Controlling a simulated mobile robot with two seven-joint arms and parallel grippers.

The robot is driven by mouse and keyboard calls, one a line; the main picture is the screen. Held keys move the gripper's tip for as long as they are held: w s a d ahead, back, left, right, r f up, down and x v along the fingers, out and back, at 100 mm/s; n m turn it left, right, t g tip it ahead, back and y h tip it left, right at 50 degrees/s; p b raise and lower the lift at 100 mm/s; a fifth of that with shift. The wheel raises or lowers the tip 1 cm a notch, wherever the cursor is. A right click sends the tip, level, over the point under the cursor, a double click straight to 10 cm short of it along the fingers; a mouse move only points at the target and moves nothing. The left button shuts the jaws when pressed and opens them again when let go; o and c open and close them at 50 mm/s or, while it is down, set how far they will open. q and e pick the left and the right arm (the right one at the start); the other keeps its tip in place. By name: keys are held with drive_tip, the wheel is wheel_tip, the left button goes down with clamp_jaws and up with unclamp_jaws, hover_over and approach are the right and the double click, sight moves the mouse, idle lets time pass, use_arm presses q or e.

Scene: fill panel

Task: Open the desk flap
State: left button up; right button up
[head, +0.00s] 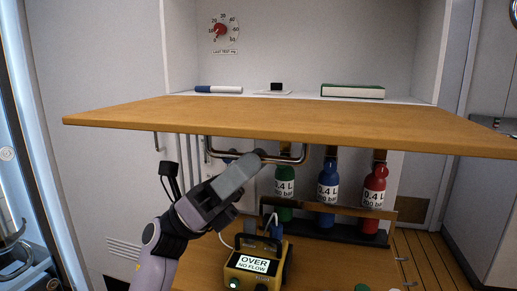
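The desk flap (290,122) is a wide wooden board. It stands out roughly level from the white cabinet, with its front edge toward me. A U-shaped metal bar handle (290,160) hangs under the flap's front part. My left gripper (258,157) reaches up from the lower left, its fingertip overlapping the handle's bar just below the flap. It is seen from the side, so I cannot tell whether its fingers are closed around the bar. My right gripper is out of view.
Green (285,190), blue (328,188) and red (374,192) bottles stand in a rack under the flap. A yellow meter (252,270) reading "OVER NO FLOW" sits below. A marker (218,89) and a green book (352,91) lie on the shelf behind the flap.

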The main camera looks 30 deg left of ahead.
sight(257, 121)
use_arm(q)
drive_tip(key=shift+x, duration=1.15)
drive_tip(key=shift+c, duration=0.3)
clamp_jaws()
wheel_tip(257, 121, up, 3)
drive_tip(key=n+p, duration=0.1)
drive_tip(key=p, duration=0.1)
drive_tip(key=n+t+y+p, duration=0.1)
drive_tip(key=shift+s+f+p, duration=0.15)
drive_tip(key=shift+f+p, duration=0.1)
drive_tip(key=shift+p, duration=0.1)
drive_tip(key=shift+r+t+p, duration=0.4)
drive_tip(key=shift+s+r+n+p, duration=0.1)
drive_tip(key=shift+r+n+p, duration=0.25)
drive_tip(key=shift+r, duration=0.45)
